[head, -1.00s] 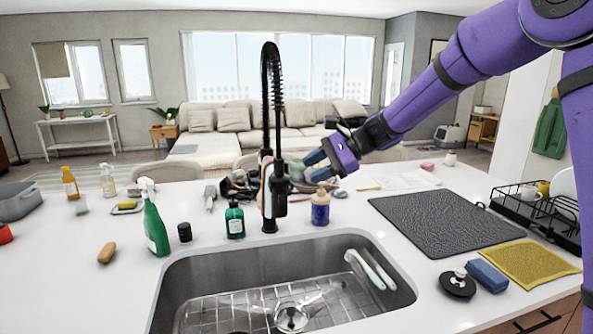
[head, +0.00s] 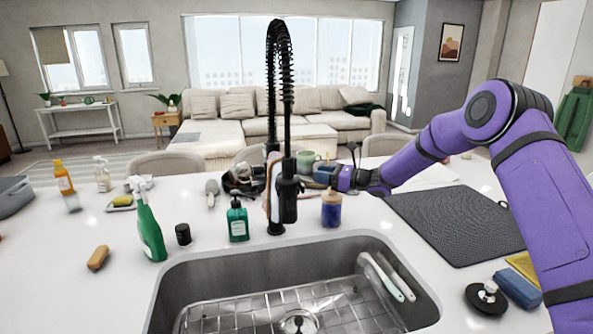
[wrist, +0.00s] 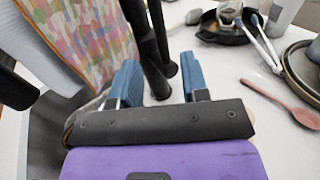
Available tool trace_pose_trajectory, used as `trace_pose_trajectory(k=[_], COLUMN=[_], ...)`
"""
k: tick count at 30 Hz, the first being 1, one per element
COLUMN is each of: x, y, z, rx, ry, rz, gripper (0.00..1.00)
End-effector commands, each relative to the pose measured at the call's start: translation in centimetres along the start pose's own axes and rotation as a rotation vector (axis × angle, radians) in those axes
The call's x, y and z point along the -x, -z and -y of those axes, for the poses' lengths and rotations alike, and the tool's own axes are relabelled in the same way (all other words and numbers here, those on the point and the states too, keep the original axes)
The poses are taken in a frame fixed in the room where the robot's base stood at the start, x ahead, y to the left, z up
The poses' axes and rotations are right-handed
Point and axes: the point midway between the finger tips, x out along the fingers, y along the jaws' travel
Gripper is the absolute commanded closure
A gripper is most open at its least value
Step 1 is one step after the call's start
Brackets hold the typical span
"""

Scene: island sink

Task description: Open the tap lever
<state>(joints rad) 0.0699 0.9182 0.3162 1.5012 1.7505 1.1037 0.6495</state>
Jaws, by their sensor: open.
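The black tap (head: 279,110) with a coiled spring neck stands behind the sink (head: 300,300). Its lever cannot be told apart clearly in the head view. My gripper (head: 318,172), with blue fingers, is just right of the tap's lower post. In the wrist view my gripper (wrist: 162,85) is open. Dark upright bars of the tap (wrist: 154,60) show between the two blue fingers there. They seem apart from the fingers, but how far in front they are I cannot tell.
A blue bottle (head: 331,210) stands below my gripper, right of the tap. A green soap bottle (head: 237,222) is to the left. A dark pan (wrist: 226,28) and a pinkish spoon (wrist: 290,105) lie near the fingers. A dark mat (head: 455,222) lies at right.

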Motion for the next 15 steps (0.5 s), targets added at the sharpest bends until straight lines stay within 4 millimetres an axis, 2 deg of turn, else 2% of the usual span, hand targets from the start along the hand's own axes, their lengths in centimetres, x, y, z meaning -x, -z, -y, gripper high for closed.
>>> trace_pose_trajectory(k=[9,15], x=[-5.6,-8.3], y=[0.1,0.0], z=[-0.1,-0.1], rx=[0.003,0.001], ry=[-0.003,-0.002], rz=[-0.002,-0.001], gripper=[0.58,0.58])
